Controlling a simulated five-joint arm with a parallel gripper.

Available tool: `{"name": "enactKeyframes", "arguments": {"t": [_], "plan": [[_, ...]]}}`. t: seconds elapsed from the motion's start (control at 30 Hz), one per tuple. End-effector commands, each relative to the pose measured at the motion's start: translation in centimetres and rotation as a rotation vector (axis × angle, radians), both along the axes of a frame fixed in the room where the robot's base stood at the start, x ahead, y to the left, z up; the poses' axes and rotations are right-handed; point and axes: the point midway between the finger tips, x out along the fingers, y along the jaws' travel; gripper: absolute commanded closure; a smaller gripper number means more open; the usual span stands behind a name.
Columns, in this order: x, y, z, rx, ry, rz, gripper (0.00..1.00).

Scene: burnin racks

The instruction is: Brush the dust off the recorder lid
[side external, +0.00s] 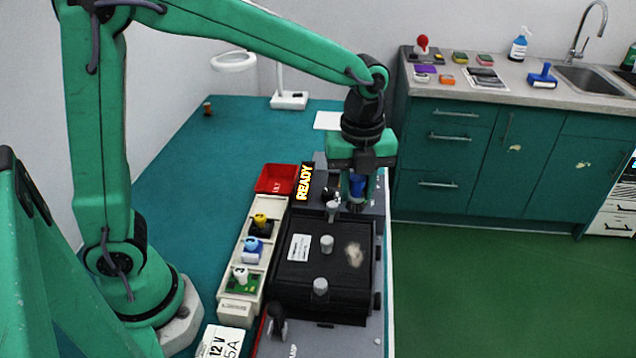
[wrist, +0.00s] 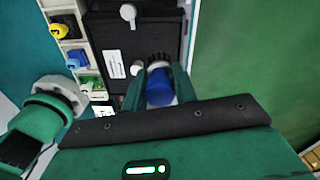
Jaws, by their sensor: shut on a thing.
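The recorder lid (side external: 300,275) is a black panel with a white label and several pale knobs. A beige dust patch (side external: 353,254) lies on its right part. My gripper (side external: 358,178) is shut on a brush with a blue handle (side external: 357,187). The brush points down over the lid's far right edge, beyond the dust in the side view. I cannot tell whether its bristles touch anything. In the wrist view, the blue brush (wrist: 159,88) and its dark bristles show between the fingers over the lid (wrist: 112,38). The dust does not show there.
Left of the lid stands a pale rack (side external: 226,308) with yellow, blue and white-topped modules. A red tray (side external: 277,179) and a lit READY sign (side external: 304,182) stand behind. A black knob (side external: 277,320) rises at the front. The teal table (side external: 215,160) is mostly clear at left.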

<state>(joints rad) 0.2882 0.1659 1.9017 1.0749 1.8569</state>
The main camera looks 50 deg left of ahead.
Motion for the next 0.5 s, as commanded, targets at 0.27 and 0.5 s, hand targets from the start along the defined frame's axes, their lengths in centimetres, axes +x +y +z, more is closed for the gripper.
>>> {"name": "enactKeyframes", "arguments": {"t": [0.27, 0.5], "plan": [[0.20, -0.31, 0.03, -0.001, -0.001, -0.058, 0.95], [0.18, -0.29, -0.74, 0.000, 0.001, -0.056, 0.95]]}}
